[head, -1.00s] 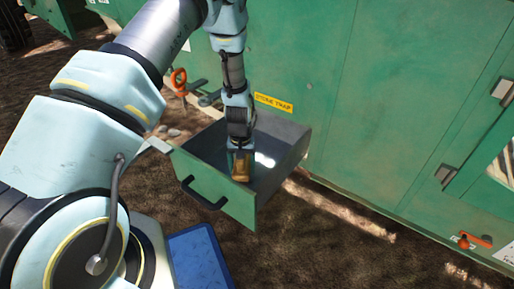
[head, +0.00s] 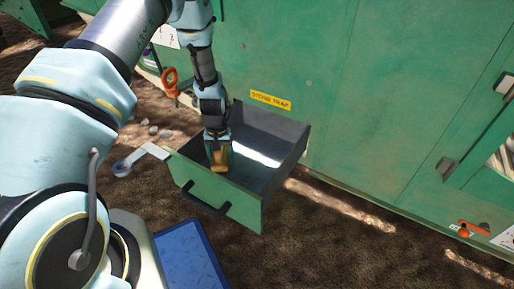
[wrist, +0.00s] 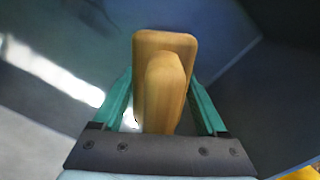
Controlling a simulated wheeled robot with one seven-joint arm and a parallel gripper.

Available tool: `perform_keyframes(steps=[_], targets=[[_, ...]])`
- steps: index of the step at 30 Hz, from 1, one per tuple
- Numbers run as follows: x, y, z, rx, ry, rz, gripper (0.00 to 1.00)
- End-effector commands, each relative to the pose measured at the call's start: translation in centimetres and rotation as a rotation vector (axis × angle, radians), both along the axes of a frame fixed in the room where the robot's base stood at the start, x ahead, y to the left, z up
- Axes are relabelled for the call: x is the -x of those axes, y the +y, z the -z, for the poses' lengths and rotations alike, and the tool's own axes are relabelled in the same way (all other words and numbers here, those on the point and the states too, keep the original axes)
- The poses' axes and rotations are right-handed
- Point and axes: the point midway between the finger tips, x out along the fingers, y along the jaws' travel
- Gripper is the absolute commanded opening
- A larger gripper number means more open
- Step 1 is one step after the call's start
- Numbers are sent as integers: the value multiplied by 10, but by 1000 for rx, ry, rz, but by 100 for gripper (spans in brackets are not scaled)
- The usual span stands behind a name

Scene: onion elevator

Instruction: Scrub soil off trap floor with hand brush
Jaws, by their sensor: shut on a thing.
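The stone trap is a green-fronted drawer (head: 214,196) pulled out of the green machine, with a dark handle on its front. Its grey floor (head: 252,172) shows a bright patch of light, and in the wrist view the floor (wrist: 50,120) is grey with a pale streak. My gripper (head: 218,148) reaches down into the left part of the drawer. It is shut on the wooden hand brush (head: 219,160). In the wrist view the brush (wrist: 164,80) sits between the two green fingers. Its bristles are hidden beneath the wood. I cannot make out soil on the visible floor.
A yellow label (head: 271,100) is on the green panel (head: 370,120) behind the drawer. An orange hook-like handle (head: 169,82) is left of it.

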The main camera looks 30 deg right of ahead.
Motion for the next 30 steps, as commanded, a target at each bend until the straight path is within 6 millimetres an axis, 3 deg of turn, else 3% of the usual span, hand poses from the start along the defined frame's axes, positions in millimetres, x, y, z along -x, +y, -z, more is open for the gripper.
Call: perform_keyframes(steps=[4, 21, 30], targets=[[-2, 0, -24, 1, -2, 0, 0], [-10, 1, -73, 0, 0, -1, 0], [-11, 1, -79, 0, 0, -1, 0]])
